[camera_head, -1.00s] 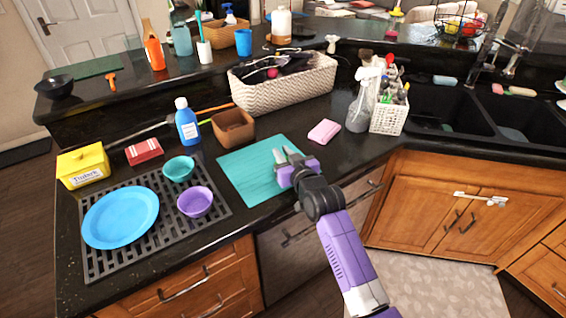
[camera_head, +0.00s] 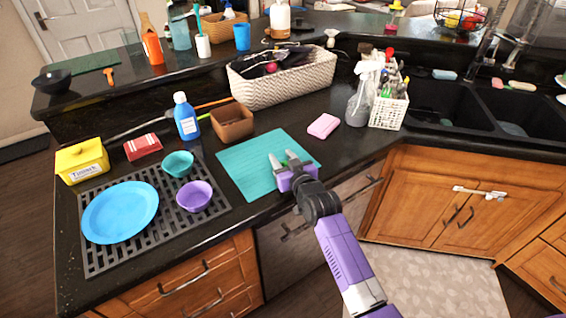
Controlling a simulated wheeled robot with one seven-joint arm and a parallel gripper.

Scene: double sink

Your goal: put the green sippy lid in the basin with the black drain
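A small green piece (camera_head: 285,163), which looks like the green sippy lid, shows at the fingers of my gripper (camera_head: 282,157), over the teal cutting board. The fingers hide most of it, and I see no clear grip on it. My gripper is low over the board with its two fingers apart. The double sink at the right has a left basin (camera_head: 438,99) and a right basin (camera_head: 520,106), both dark. I cannot make out either drain or its colour from here.
The teal board (camera_head: 240,165) lies between a grey rack (camera_head: 103,258) with a blue plate and bowls, and a pink sponge (camera_head: 323,126). A white caddy (camera_head: 388,112) and spray bottle stand between board and sink. A wicker basket (camera_head: 285,85) stands behind.

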